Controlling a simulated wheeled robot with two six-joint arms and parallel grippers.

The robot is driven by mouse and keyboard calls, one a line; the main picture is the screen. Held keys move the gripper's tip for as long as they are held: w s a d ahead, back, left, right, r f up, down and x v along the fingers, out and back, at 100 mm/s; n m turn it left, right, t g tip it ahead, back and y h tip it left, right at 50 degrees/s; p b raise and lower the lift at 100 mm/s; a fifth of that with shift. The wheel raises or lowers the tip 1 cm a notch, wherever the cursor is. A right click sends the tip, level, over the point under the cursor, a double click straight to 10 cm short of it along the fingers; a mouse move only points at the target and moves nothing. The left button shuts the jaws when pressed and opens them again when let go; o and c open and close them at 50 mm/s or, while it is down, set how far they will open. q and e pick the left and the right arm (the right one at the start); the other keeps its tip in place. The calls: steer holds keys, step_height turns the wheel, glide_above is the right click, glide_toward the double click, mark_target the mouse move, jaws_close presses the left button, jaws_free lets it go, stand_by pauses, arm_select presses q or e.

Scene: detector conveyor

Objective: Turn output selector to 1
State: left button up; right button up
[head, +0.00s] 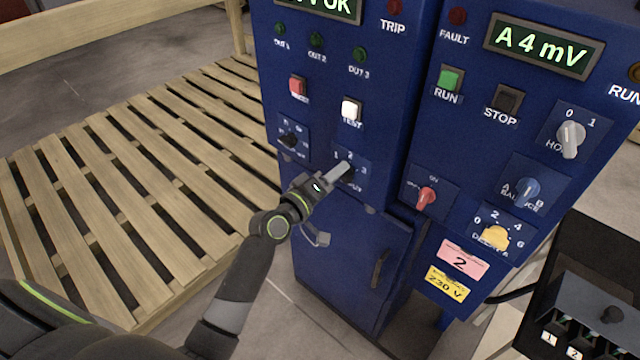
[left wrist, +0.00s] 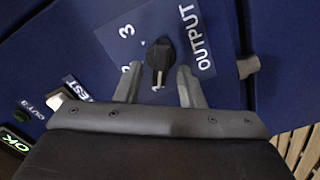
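The output selector (left wrist: 160,55) is a black knob on a blue plate marked 1, 2, 3 and OUTPUT. In the left wrist view its pale pointer stripe faces down, toward the 1. In the head view the selector plate (head: 362,182) sits low on the left blue cabinet, its knob mostly hidden by my gripper. My left gripper (head: 343,170) is at the plate. In the left wrist view its two fingers (left wrist: 157,72) stand on either side of the knob, with a gap on each side, so it is open. My right gripper is out of view.
A smaller black knob (head: 290,140), a red button (head: 298,86) and a white TEST button (head: 351,110) are close above. A red switch (head: 427,198) is on the right cabinet. A cabinet door handle (head: 380,268) is below. A slatted wooden platform (head: 130,170) lies left.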

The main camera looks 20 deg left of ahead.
arm_select(q)
steer(key=b+v, duration=0.2)
steer(key=v, duration=1.5)
steer(key=shift+b, duration=0.4)
steer(key=shift+s, duration=0.1)
steer(key=w+a+f+g+y, duration=0.1)
steer(key=a+f+g+y, duration=0.3)
steer(key=f, duration=1.2)
steer(key=s+a+f+m+g+y, duration=0.15)
steer(key=s+f, duration=0.25)
steer(key=f, duration=0.6)
steer(key=s+a+f+g+y, duration=0.1)
steer(key=s+a+f+g, duration=0.2)
steer(key=f, duration=0.7)
steer(key=s+f+m+g, duration=0.2)
steer(key=s+f, duration=0.4)
steer(key=s, duration=0.4)
steer(key=s+d+f+m+g, duration=0.1)
steer(key=s+f+m+g, duration=0.1)
steer(key=s+f, duration=0.5)
steer(key=s+d+f+m+g, duration=0.1)
steer(key=s+f+m+g, duration=0.1)
steer(key=s+f, duration=0.5)
steer(key=s+g, duration=0.1)
steer(key=s, duration=0.4)
steer(key=shift+s+d+y, duration=0.15)
steer(key=shift+s+y, duration=0.2)
steer(key=shift+s, duration=0.05)
